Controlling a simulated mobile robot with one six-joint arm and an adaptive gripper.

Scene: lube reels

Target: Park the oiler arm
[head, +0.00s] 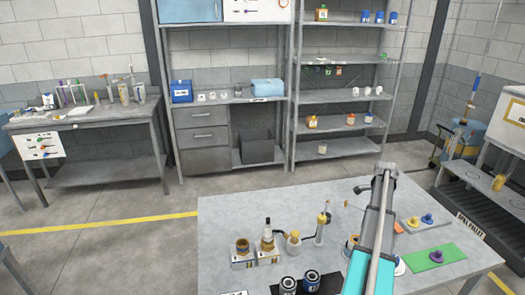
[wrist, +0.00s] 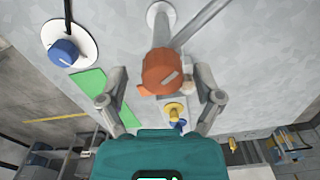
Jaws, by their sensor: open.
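In the wrist view an orange-brown knob (wrist: 158,72) lies between the fingertips of my gripper (wrist: 159,78). A grey bar (wrist: 205,22) runs up and right from beside it, and a pale round base (wrist: 160,14) shows above. This looks like the oiler arm, but I cannot be sure. My fingers are spread on both sides of the knob, with gaps visible. In the head view my own arm covers this spot, and the fingers and knob cannot be made out.
On the grey table (head: 225,220) stand several bottles and jars left of my arm. Right of it are a yellow knob (head: 413,222), a blue knob (head: 427,218) and a purple knob (head: 437,256) on a green mat (head: 455,252).

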